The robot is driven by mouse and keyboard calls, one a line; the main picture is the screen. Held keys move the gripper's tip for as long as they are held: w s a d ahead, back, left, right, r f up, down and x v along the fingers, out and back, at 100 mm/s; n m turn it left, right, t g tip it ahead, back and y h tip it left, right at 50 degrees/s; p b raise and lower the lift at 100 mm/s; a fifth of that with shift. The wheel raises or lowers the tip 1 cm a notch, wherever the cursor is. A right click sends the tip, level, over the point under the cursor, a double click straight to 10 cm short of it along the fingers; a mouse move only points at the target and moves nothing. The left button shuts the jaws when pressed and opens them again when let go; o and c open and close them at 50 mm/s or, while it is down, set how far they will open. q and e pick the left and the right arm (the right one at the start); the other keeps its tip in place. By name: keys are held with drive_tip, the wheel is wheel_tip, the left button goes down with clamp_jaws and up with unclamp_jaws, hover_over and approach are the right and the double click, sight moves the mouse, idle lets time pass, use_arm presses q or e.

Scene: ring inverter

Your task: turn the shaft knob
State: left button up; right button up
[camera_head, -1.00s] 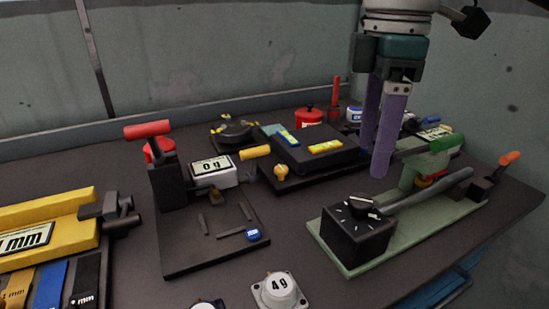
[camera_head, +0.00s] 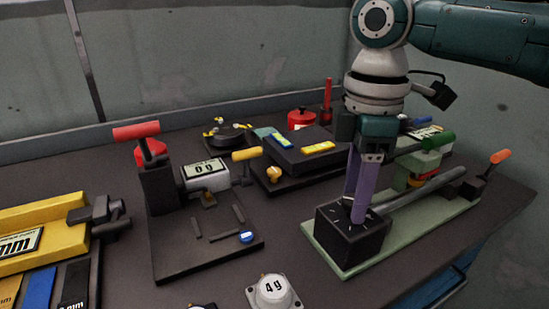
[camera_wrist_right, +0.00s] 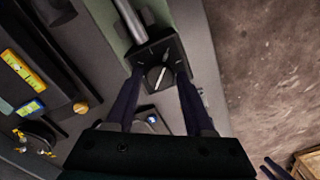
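The shaft knob (camera_wrist_right: 157,77) is a round black knob with a white pointer line, on top of a black box (camera_head: 345,240) at the near end of a pale green base. White tick marks ring it. My right gripper (camera_head: 355,208) points down at the box top, and its purple fingers hide most of the knob in the head view. In the right wrist view its fingers (camera_wrist_right: 158,80) stand apart on either side of the knob, with gaps showing. I cannot tell how far the tips reach down beside it. My left gripper is not in view.
A grey shaft (camera_head: 428,189) runs from the box to a block with an orange handle (camera_head: 500,157). A green-handled press (camera_head: 425,150) stands behind the shaft.

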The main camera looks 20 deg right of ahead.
clamp_jaws()
drive_tip(key=shift+r+m+p, duration=0.2)
drive_tip(key=shift+m+p, duration=0.2)
drive_tip(key=shift+p, duration=0.35)
drive_tip(key=m+p, duration=0.3)
drive_tip(key=p, duration=0.2)
drive_tip(key=shift+a+r+m, duration=0.1)
drive_tip(key=shift+m, duration=0.2)
drive_tip(key=shift+m+p, duration=0.95)
drive_tip(key=shift+m, duration=0.15)
drive_tip(key=shift+f+m+p, duration=0.25)
drive_tip(key=shift+m+p, duration=0.4)
drive_tip(key=shift+m, duration=0.45)
